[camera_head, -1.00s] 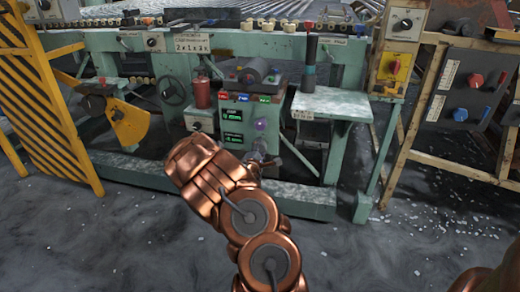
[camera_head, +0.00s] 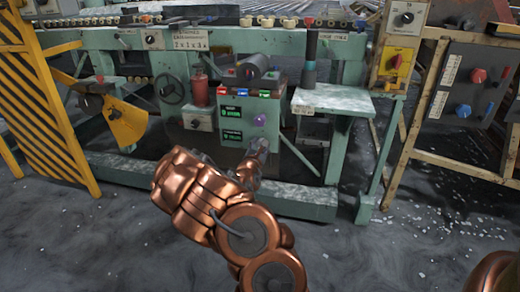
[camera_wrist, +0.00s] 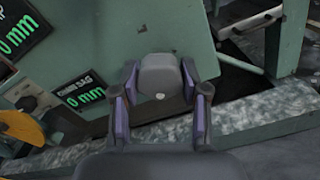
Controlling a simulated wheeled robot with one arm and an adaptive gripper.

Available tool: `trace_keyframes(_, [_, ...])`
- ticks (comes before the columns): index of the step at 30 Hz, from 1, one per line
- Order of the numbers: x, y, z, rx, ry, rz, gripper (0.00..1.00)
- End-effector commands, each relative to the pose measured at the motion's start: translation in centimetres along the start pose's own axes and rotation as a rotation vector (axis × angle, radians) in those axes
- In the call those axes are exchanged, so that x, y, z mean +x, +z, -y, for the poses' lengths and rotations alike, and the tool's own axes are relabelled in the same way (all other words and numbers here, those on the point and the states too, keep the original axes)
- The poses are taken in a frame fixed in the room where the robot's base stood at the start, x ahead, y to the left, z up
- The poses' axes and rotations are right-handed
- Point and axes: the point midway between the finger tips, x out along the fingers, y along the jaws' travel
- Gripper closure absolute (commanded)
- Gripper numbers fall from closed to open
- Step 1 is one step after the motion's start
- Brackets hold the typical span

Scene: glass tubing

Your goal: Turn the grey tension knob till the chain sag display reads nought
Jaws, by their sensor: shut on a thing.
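The grey tension knob (camera_wrist: 160,76) shows in the wrist view on the pale green panel. My gripper (camera_wrist: 160,88) has one purple-padded finger on each side of it and is shut on it. The chain sag display (camera_wrist: 83,95), left of the knob, has green digits that read 0 mm. In the head view my gripper (camera_head: 259,147) is at the lower right of the green control box, and the knob is hidden by it. The chain sag display (camera_head: 231,136) is small and hard to read there.
A second green display (camera_wrist: 20,36) also ends in 0 mm. A purple knob (camera_head: 260,120) sits just above my gripper on the control box (camera_head: 273,108). A pale side table (camera_head: 333,101) stands to the right. Open floor lies in front of the machine.

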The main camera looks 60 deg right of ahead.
Motion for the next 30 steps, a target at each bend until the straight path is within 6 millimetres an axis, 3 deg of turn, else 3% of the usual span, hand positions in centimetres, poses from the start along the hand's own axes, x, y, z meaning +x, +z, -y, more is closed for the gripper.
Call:
trace_keyframes(21, [0.00,0.02,-0.01,-0.073,0.001,0.000,0.90])
trace_keyframes(22, [0.00,0.02,-0.01,-0.073,0.001,0.000,0.53])
trace_keyframes(28, [0.00,0.01,0.00,-0.073,0.001,0.000,0.33])
trace_keyframes(30, [0.00,0.01,0.01,-0.073,0.000,0.000,0.31])
